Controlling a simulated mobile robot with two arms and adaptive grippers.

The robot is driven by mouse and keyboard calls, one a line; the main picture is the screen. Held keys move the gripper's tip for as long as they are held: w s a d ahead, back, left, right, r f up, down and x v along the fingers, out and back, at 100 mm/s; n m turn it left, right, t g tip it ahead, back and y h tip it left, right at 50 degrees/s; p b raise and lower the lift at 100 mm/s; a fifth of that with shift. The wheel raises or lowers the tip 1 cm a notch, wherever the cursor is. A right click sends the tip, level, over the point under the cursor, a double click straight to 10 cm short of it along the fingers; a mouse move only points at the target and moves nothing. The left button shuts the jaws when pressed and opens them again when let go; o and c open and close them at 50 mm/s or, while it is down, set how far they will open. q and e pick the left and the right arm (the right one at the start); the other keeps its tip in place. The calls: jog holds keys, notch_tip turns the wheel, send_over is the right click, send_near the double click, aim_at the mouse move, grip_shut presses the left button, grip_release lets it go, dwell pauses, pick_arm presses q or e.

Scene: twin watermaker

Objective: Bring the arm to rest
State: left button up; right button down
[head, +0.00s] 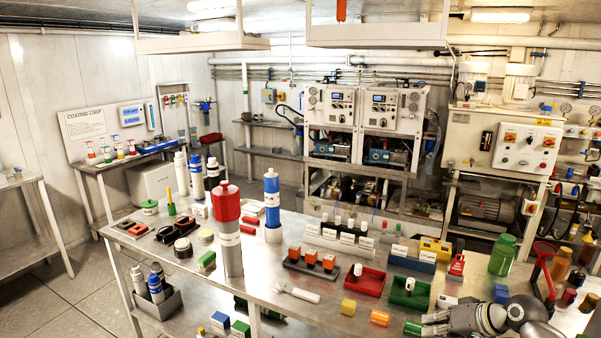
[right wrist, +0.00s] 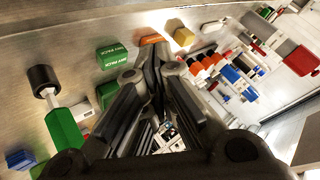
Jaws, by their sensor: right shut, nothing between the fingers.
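My right gripper (head: 432,325) is at the lower right of the head view, low over the front part of the steel bench (head: 330,312). In the right wrist view its dark fingers (right wrist: 160,68) are drawn together with nothing held between them. A green dry pack (head: 412,328) lies just left of the fingertips, and it also shows in the right wrist view (right wrist: 112,56). I cannot tell whether the fingers touch it. My left gripper is not in view.
An orange pack (head: 379,318) and a yellow block (head: 348,307) lie left of the gripper. A green tray (head: 411,291), a green bottle (head: 503,255) and a red-handled tool (head: 544,262) stand close behind. Tall red-and-grey (head: 228,230) and blue (head: 272,205) cylinders stand farther left.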

jog(key=s+d+f+g+h+b, duration=0.15)
jog(key=s+f, duration=0.35)
jog(key=f, duration=0.7)
jog(key=s+f+m+h, duration=0.15)
jog(key=s+f, duration=0.35)
jog(key=f, duration=0.7)
jog(key=s+d+f+g+h+b, duration=0.15)
jog(key=s+f, duration=0.45)
jog(key=f, duration=0.6)
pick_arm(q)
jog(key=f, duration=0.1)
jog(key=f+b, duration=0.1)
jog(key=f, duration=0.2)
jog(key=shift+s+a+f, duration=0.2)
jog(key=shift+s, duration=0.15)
pick_arm(e)
jog(key=s+a+f+n+g, duration=0.1)
jog(key=s+a+f, duration=0.2)
jog(key=s, duration=0.9)
jog(key=s+a+f+n+g+h, duration=0.1)
jog(key=s+a+f, duration=0.3)
jog(key=s+f, duration=0.6)
jog(key=s+a+f+n, duration=0.2)
jog(key=s+f, duration=0.5)
jog(key=s, duration=0.9)
jog(key=shift+a+f+n+g, duration=0.15)
jog(key=shift+a+n+g, duration=0.25)
jog(key=shift+a, duration=0.25)
jog(key=shift+h, duration=0.25)
